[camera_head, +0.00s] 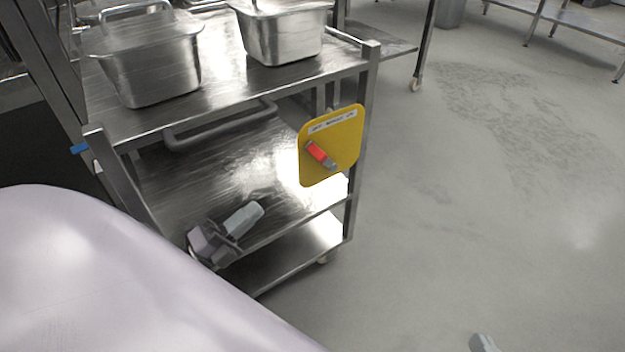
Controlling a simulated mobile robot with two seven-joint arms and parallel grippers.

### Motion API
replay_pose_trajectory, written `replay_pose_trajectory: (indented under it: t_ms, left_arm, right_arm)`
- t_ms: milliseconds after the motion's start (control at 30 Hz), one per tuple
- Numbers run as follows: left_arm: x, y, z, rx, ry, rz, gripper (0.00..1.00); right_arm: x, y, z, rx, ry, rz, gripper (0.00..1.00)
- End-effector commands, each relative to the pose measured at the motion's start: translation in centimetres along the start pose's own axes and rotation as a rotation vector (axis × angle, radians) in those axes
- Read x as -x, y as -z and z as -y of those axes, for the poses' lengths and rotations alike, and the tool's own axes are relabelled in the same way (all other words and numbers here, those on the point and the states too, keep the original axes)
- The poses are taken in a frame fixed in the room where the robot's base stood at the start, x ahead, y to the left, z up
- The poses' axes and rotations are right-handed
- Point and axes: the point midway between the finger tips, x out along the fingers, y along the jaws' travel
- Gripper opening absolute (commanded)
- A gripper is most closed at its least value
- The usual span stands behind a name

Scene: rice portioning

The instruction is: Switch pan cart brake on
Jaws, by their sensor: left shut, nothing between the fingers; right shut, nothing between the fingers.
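The pan cart (240,92) is a steel cart with several shelves, standing left of centre. A yellow plate (346,148) with a small label along its top edge is fixed at the cart's right side. On it is a brake lever (318,153), red with a grey end, slanting down to the right. My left gripper (250,213) is shut and empty, in front of the middle shelf, below and left of the plate and apart from the lever. My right gripper (483,343) shows only its tip at the bottom edge, shut and empty, far from the cart.
Two steel pans stand on the cart top, a lidded one (155,70) at left and another (285,35) at right. A grey bar handle (215,128) runs below the top shelf. Grey floor (480,200) at right is clear. Other steel tables (560,18) stand behind.

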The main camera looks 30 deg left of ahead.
Motion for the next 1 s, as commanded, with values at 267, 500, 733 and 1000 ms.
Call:
replay_pose_trajectory:
  t_ms: [267,500,733,1000]
  left_arm:
    - [0.3,-0.1,-0.2,-0.031,0.013,-0.019,0.0]
    - [0.2,-0.1,-0.2,-0.029,0.014,-0.018,0.0]
    - [-2.4,0.0,-0.1,-0.029,0.017,-0.02,0.0]
    - [-8.2,0.1,-0.1,-0.03,0.018,-0.019,0.0]
  right_arm:
    - [-0.2,-0.2,0.2,-0.002,0.011,-0.005,0.0]
    - [-0.2,-0.2,0.1,-0.002,0.01,-0.005,0.0]
    - [-0.3,-0.3,0.2,-0.009,0.017,-0.007,0.0]
    - [-0.5,-0.4,0.2,-0.008,0.023,-0.018,0.0]
